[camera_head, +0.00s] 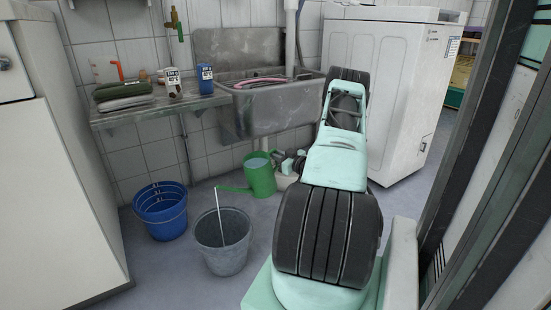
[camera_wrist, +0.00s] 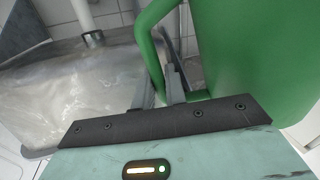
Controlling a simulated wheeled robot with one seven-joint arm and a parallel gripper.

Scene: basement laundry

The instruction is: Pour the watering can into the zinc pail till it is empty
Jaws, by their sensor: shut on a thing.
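The green watering can (camera_head: 262,181) is held above the floor in front of the sink, with its spout reaching left. A thin pale stream runs from the spout tip down into the grey zinc pail (camera_head: 224,260), which stands upright on the floor. A bluish-grey surface shows in the can's top opening. My gripper (camera_head: 288,164) is at the can's right side. In the wrist view my gripper (camera_wrist: 174,84) is shut on the green handle (camera_wrist: 148,42), with the can body (camera_wrist: 238,60) close beside it. The level inside the pail is hard to tell.
A blue bucket (camera_head: 161,213) stands left of the pail. A metal sink (camera_head: 270,108) and a shelf (camera_head: 150,110) with folded cloths (camera_head: 124,97) and cartons are behind. A white washer (camera_head: 385,85) stands at the right, a white cabinet (camera_head: 55,170) at the left.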

